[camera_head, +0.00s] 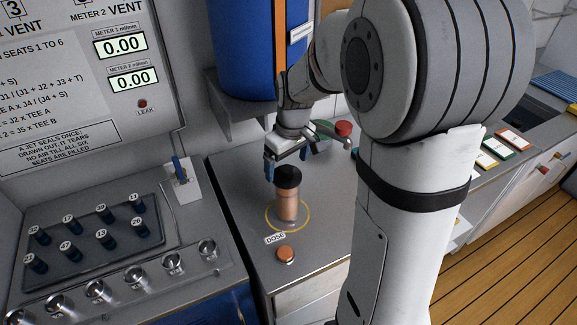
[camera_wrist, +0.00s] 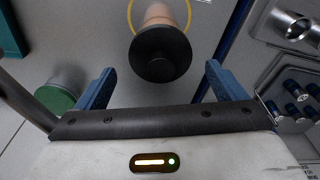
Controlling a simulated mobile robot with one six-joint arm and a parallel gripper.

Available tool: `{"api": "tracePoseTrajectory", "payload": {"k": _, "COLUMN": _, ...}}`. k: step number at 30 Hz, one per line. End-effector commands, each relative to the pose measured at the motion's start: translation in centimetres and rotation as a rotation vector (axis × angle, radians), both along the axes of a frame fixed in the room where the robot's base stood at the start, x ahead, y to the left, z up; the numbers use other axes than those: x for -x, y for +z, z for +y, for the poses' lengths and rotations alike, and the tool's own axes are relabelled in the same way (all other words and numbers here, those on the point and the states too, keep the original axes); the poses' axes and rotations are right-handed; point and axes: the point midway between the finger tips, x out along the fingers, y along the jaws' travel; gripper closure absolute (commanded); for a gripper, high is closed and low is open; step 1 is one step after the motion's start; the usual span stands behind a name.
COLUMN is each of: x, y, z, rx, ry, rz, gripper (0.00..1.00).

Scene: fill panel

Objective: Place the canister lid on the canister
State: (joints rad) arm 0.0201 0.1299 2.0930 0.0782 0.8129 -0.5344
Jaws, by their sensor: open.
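The copper-coloured canister (camera_head: 287,208) stands upright inside a yellow ring on the grey counter. The black canister lid (camera_head: 288,178) is on top of it and looks level; I cannot tell how firmly it is seated. In the wrist view the lid (camera_wrist: 161,55) hides most of the canister (camera_wrist: 160,13). My gripper (camera_head: 286,167) is over the lid, with its blue fingers spread and nothing held. In the wrist view my gripper (camera_wrist: 159,78) has a finger on each side, with gaps between them and the lid.
An orange button (camera_head: 286,253) marked DOSE is in front of the canister. A rack of dark blue plugs (camera_head: 85,240) and several metal seats (camera_head: 134,278) are at left. A green-topped cylinder (camera_wrist: 55,98) is near the left finger. A large blue tank (camera_head: 245,50) stands behind.

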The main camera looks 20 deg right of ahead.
Motion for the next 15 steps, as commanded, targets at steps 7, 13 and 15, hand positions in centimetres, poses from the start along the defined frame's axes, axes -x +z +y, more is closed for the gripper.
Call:
{"api": "tracePoseTrajectory", "payload": {"k": 7, "x": 0.5, "y": 5.7, "z": -0.4, "rx": 0.001, "ry": -0.001, "rz": -0.006, "gripper": 0.09}}
{"api": "tracePoseTrajectory", "payload": {"k": 13, "x": 0.9, "y": 8.8, "z": -0.6, "rx": 0.001, "ry": -0.001, "rz": -0.003, "gripper": 0.09}}
{"api": "tracePoseTrajectory", "payload": {"k": 15, "x": 1.0, "y": 9.5, "z": -0.6, "rx": 0.0, "ry": -0.001, "rz": -0.001, "gripper": 0.09}}
